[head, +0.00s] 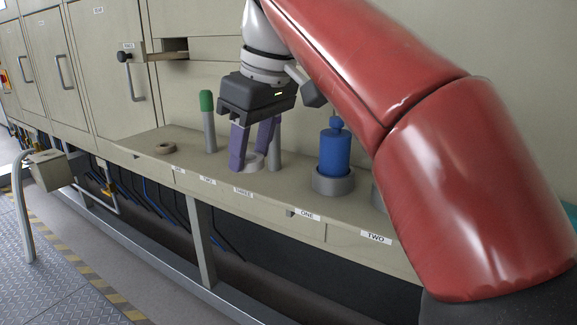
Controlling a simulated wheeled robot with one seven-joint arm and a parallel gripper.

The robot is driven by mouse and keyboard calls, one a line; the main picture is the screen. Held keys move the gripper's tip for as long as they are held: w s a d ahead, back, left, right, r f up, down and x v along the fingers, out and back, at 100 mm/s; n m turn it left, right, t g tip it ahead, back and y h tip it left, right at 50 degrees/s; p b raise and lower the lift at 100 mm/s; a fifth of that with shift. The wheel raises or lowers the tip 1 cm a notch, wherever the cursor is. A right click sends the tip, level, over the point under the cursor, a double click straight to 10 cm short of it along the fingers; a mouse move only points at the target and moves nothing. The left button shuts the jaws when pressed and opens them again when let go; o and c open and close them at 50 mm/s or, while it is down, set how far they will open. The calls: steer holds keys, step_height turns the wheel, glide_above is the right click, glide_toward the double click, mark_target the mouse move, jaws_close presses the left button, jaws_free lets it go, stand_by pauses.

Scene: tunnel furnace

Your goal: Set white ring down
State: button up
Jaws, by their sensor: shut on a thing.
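A grey post (275,153) stands close behind the right finger.
A green-topped grey post (208,125) stands left of my gripper. At right, a blue cylinder (335,155) stands in a grey round holder (333,185).

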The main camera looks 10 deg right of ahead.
steer(key=p, duration=0.3)
glide_above(302, 168)
steer(key=s, duration=0.2)
steer(key=shift+w+d+f, duration=0.35)
steer(key=shift+w+f, duration=0.15)
steer(key=shift+f, duration=0.05)
step_height(302, 168, down, 5)
steer(key=shift+f+b, duration=0.2)
steer(key=shift+b, duration=0.85)
steer(key=shift+w+f, duration=0.1)
steer(key=shift+f, duration=0.15)
steer(key=shift+f, duration=0.1)
steer(key=o, duration=1)
